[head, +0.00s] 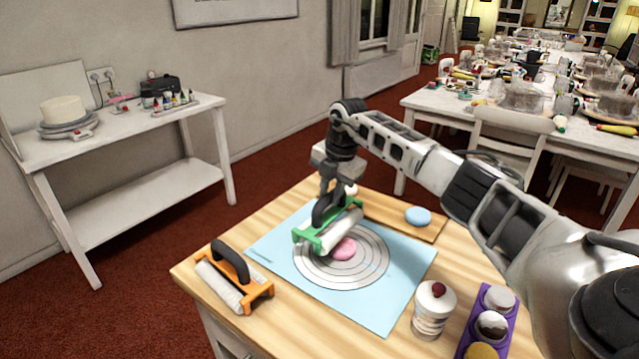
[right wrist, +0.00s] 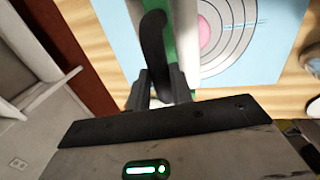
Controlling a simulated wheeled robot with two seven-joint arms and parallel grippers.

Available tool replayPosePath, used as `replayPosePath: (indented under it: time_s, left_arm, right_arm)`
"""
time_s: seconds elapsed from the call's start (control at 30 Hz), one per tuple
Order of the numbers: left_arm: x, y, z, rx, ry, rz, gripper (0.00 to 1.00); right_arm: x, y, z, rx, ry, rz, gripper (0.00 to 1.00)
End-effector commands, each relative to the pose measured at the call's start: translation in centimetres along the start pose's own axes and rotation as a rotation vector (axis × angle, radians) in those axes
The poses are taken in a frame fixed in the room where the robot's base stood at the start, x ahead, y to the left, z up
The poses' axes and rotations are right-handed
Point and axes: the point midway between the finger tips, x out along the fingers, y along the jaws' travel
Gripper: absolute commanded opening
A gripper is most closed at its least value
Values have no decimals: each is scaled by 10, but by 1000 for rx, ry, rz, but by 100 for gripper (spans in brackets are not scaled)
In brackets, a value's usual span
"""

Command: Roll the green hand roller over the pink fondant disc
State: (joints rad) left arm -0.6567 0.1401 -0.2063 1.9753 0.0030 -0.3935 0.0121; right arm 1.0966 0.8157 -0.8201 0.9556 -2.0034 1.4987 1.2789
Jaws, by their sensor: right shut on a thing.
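The green hand roller (head: 325,241) has a white cylinder and a black handle. It sits over the upper left part of the ringed target on the blue mat (head: 395,300). My right gripper (head: 334,190) is shut on its black handle, which also shows in the right wrist view (right wrist: 153,50). The pink fondant disc (head: 345,250) lies near the middle of the rings, just right of the roller, which seems to overlap its edge in the head view. In the right wrist view the disc (right wrist: 204,34) shows beside the green frame. My left gripper is not in view.
An orange roller (head: 257,290) lies on the table left of the mat. A shaker jar (head: 433,308) and a purple tray (head: 510,330) of jars stand at the right. A light blue disc (head: 418,216) lies on a wooden board (head: 385,211) behind the mat.

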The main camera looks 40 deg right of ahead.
Motion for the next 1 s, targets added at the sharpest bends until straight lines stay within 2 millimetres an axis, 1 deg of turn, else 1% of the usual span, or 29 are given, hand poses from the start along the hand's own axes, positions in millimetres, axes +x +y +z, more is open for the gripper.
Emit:
replayPosePath:
  time_s: [0.03,0.17,0.5,0.83,0.9,1.0]
  left_arm:
    - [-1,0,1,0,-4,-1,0]
    - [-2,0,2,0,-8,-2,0]
    - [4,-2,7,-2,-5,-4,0]
    - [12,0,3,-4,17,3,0]
    - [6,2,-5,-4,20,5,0]
    - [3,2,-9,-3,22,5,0]
  right_arm:
    - [-3,-8,1,0,-1,1,0]
    - [-7,-27,1,-1,-1,1,0]
    - [-14,-75,1,0,-2,1,0]
    - [-20,-111,0,0,-3,1,0]
    - [-23,-100,-1,-1,4,6,0]
    - [-21,-89,-1,-1,4,6,0]
